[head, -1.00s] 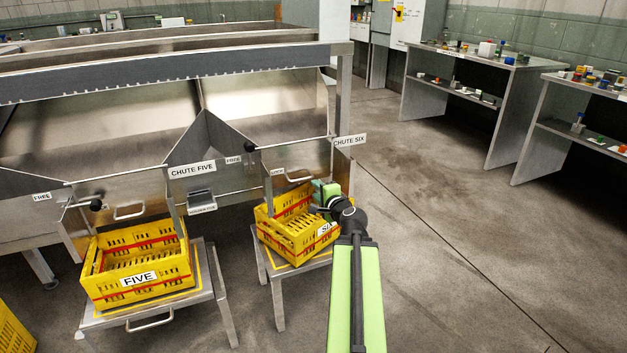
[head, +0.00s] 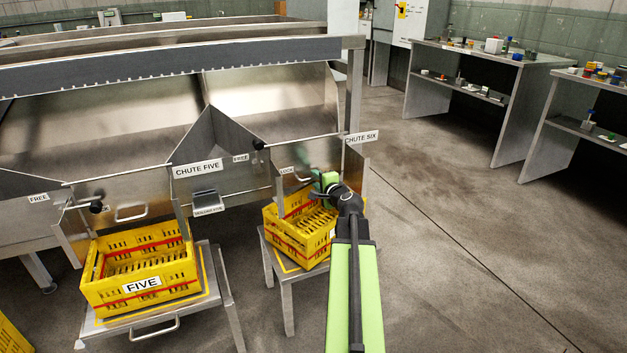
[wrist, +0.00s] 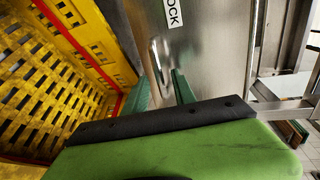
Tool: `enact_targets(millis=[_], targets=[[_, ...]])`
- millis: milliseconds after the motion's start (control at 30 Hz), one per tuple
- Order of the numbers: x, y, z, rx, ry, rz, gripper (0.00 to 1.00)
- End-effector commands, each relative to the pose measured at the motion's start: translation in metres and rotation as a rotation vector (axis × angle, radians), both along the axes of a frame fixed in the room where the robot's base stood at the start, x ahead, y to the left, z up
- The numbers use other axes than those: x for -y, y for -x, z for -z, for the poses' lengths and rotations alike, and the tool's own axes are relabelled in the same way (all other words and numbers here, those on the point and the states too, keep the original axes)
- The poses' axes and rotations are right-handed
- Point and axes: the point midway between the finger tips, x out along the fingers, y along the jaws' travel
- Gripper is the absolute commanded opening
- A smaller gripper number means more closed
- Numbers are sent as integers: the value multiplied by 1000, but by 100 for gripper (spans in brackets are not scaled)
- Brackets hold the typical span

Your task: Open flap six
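Flap six (head: 329,161) is the metal panel under the CHUTE SIX sign (head: 361,137). It looks closed, with a LOCK label (head: 287,170) at its upper left. The same panel (wrist: 216,45) fills the upper middle of the wrist view, with its bar handle (wrist: 159,62) standing out from it. My gripper (head: 315,181) is at the flap's front, over the handle area, and partly hides it. In the wrist view my green fingertips (wrist: 160,91) are apart, with the lower end of the handle around the gap between them. Contact cannot be told.
The yellow crate SIX (head: 290,238) stands on a small metal stand just below my gripper. Crate FIVE (head: 104,287) and the chute five flap (head: 150,192) are to the left. The floor to the right is clear, up to the shelved tables (head: 480,55).

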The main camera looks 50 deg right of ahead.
Motion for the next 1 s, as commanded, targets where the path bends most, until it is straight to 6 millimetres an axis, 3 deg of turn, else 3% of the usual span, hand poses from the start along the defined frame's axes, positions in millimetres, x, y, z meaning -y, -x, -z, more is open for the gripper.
enact_targets(millis=[33,233,1000], targets=[[-2,-1,0,0,0,-3,27],[-6,-5,0,0,0,-9,0],[-14,-10,1,-1,-2,-23,0]])
